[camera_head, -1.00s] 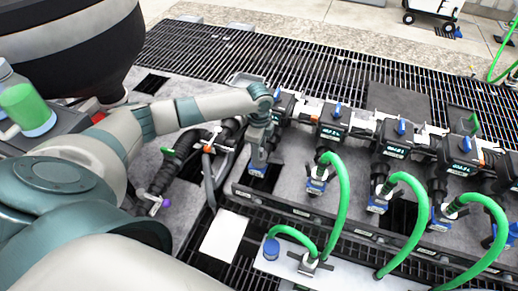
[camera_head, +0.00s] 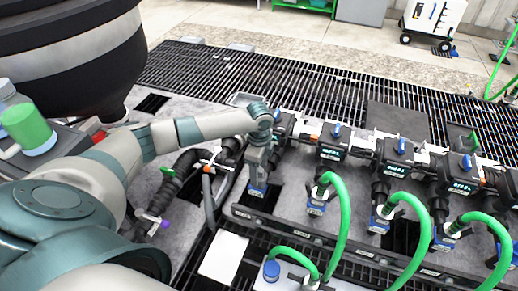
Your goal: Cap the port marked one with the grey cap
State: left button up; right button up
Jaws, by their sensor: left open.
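The dark manifold (camera_head: 362,151) runs across the right half, with several blue-handled valves and small labels too small to read. My left gripper (camera_head: 257,184) points down in front of its leftmost valve (camera_head: 283,122) and is open. A blue fitting (camera_head: 257,191) shows just below the gripper; I cannot tell whether it touches the fingers. The gripper and wrist hide most of the port there. I cannot make out the grey cap or the mark one. My right gripper is not in view.
Green hoses (camera_head: 338,225) arch from blue couplings (camera_head: 316,207) to the right. A white panel (camera_head: 223,258) and a blue knob-like piece (camera_head: 271,270) lie in front. Dark hoses (camera_head: 180,177) lie left of the gripper. A black-and-grey drum (camera_head: 75,60) stands at the far left.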

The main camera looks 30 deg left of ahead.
pick_arm(q)
notch_tip(320, 180, up, 17)
jog(key=b, duration=0.3)
jog(key=shift+f, duration=0.15)
dwell(0.5)
